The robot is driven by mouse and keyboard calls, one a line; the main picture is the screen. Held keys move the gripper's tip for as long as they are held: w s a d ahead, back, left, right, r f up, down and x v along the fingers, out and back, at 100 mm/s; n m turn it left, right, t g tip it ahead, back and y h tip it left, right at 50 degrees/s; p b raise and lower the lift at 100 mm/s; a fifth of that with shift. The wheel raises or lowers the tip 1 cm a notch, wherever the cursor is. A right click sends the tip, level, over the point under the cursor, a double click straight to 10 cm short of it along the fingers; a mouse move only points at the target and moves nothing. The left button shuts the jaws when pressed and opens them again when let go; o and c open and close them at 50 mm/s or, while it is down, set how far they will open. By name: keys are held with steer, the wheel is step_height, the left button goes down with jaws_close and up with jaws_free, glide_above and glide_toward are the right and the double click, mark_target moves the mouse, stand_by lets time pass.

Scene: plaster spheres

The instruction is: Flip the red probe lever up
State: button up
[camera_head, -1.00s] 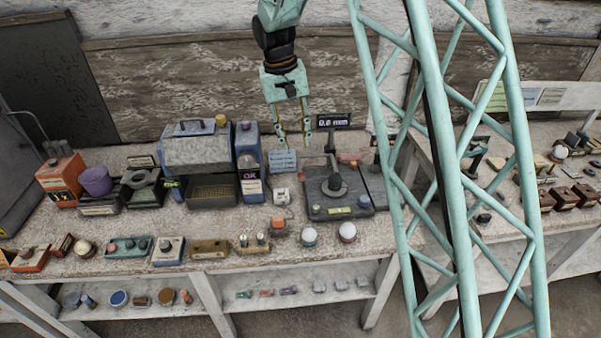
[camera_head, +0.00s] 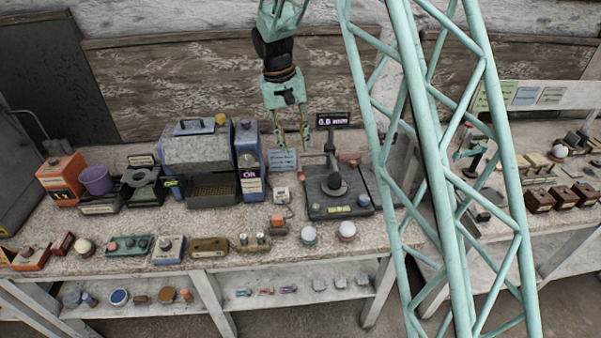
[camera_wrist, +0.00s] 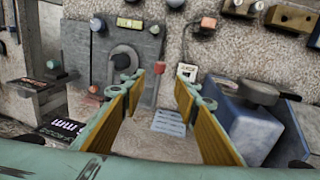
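My gripper (camera_head: 294,143) hangs open and empty above the back of the bench, left of the probe stand's post. In the wrist view its two fingers are wide apart (camera_wrist: 160,80) with nothing between them. The probe stand (camera_head: 318,207) is a dark plate with an upright post and a round base; the wrist view shows its plate (camera_wrist: 103,55) ahead and left. A reddish piece (camera_head: 350,157) lies right of the post. The wrist view shows a small red piece (camera_wrist: 159,67) by the plate and another (camera_wrist: 93,89) farther left. I cannot tell which is the lever.
A display reading in mm (camera_head: 333,120) stands behind the probe stand.

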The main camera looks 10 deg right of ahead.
mark_target(301, 173)
steer(key=f, duration=0.4)
steer(key=d+f, duration=0.1)
steer(key=f, duration=0.3)
steer(key=d+f, duration=0.1)
steer(key=f, duration=0.3)
steer(key=shift+s+f, duration=0.1)
steer(key=shift+c, duration=0.5)
jaws_close()
